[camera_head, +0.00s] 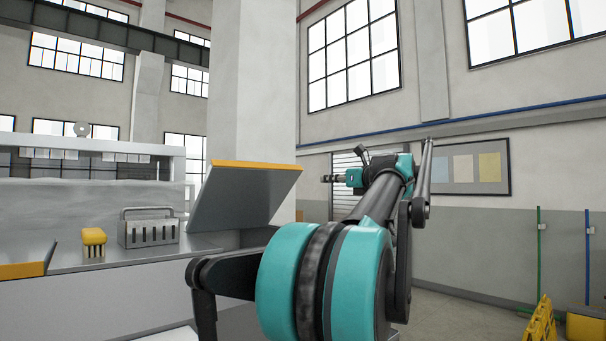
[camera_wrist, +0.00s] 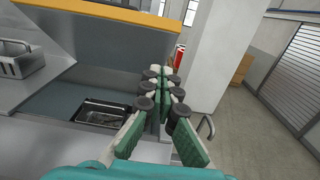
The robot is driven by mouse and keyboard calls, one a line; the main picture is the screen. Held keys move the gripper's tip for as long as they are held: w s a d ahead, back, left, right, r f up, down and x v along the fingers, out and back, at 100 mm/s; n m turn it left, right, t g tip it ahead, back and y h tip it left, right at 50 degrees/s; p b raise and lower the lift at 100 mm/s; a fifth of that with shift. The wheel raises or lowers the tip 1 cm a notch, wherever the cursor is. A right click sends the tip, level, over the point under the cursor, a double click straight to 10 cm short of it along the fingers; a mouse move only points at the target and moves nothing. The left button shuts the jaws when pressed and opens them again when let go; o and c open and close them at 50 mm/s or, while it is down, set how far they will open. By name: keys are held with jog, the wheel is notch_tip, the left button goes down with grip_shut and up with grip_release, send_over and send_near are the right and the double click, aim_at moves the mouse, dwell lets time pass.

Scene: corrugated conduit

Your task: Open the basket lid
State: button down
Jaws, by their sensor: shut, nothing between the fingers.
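The lid (camera_head: 242,202) is a grey panel with an orange edge. It stands tilted up above the counter in the head view. In the wrist view the raised lid (camera_wrist: 100,38) fills the upper left. Below it an opening holds a dark-rimmed metal basket or tray (camera_wrist: 102,114). My gripper (camera_wrist: 164,78), with green-padded fingers and dark rollers, is shut and empty. It is in front of the lid's right side in that view; I cannot tell whether they touch. In the head view my gripper (camera_head: 336,179) is small, to the right of the lid.
A grey slotted holder (camera_head: 149,228) and a yellow block-like item (camera_head: 94,240) stand on the metal counter to the left. A white pillar (camera_head: 252,90) rises behind the lid. A curved handle (camera_wrist: 208,126) shows right of my fingers. Open floor (camera_wrist: 262,150) lies to the right.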

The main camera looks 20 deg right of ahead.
send_near(295, 172)
notch_tip(295, 172, down, 3)
jog(key=w, duration=0.2)
jog(key=shift+w+a+r, duration=0.25)
jog(key=shift+w+r, duration=0.25)
jog(key=shift+w, duration=0.1)
jog(key=shift+w+a+r, duration=0.3)
jog(key=shift+w+r, duration=0.15)
jog(key=shift+w, duration=0.15)
jog(key=shift+w+a+r, duration=0.25)
jog(key=shift+w+r, duration=0.25)
jog(key=shift+w, duration=0.1)
jog(key=shift+r, duration=0.1)
jog(key=shift+g, duration=0.7)
jog(key=w+a+r, duration=0.1)
jog(key=w+r, duration=0.1)
jog(key=w, duration=0.1)
jog(key=w+a+r, duration=0.1)
jog(key=w+r, duration=0.5)
jog(key=shift+a+r, duration=0.2)
jog(key=shift+a, duration=0.2)
jog(key=shift+w+a+r, duration=0.2)
jog(key=shift+w+r, duration=0.1)
jog(key=shift+w, duration=0.1)
jog(key=shift+f, duration=0.1)
